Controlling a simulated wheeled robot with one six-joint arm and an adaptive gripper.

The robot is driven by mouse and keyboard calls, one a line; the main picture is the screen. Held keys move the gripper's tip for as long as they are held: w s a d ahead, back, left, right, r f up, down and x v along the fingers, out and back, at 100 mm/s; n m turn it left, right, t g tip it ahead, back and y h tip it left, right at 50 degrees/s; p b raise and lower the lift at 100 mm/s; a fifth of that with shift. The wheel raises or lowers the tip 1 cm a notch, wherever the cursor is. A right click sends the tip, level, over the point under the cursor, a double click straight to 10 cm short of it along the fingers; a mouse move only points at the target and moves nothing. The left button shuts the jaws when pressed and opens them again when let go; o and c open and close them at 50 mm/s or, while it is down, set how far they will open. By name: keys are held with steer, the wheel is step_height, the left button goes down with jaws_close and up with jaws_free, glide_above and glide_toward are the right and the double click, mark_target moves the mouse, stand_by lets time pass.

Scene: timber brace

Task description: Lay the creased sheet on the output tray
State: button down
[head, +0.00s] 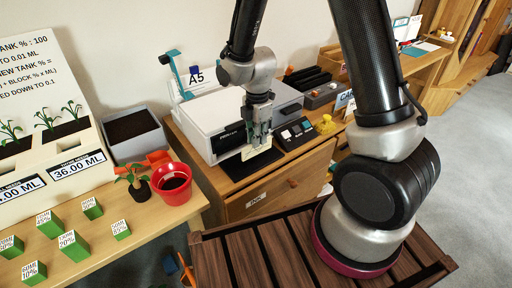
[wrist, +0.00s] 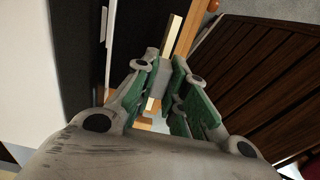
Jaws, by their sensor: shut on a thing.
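My gripper (head: 258,142) is shut on a thin pale sheet (head: 248,153), in front of the printer. In the wrist view my gripper (wrist: 167,78) pinches the sheet (wrist: 172,38), which shows nearly edge-on as a narrow cream strip; its crease cannot be made out. The black output tray (head: 262,164) lies at the front of the white and grey printer (head: 213,120). The sheet appears just above the tray in the head view; I cannot tell whether they touch.
A dark button panel (head: 294,133) and a yellow object (head: 326,124) stand right of the tray. An A5 sign (head: 196,77) is behind the printer. A red pot (head: 172,184) stands on the left table. A brown slatted surface (head: 240,258) lies in front.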

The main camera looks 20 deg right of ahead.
steer(key=shift+f, duration=2.1)
steer(key=shift+f, duration=0.15)
steer(key=c, duration=1.5)
jaws_free()
steer(key=shift+o, duration=0.2)
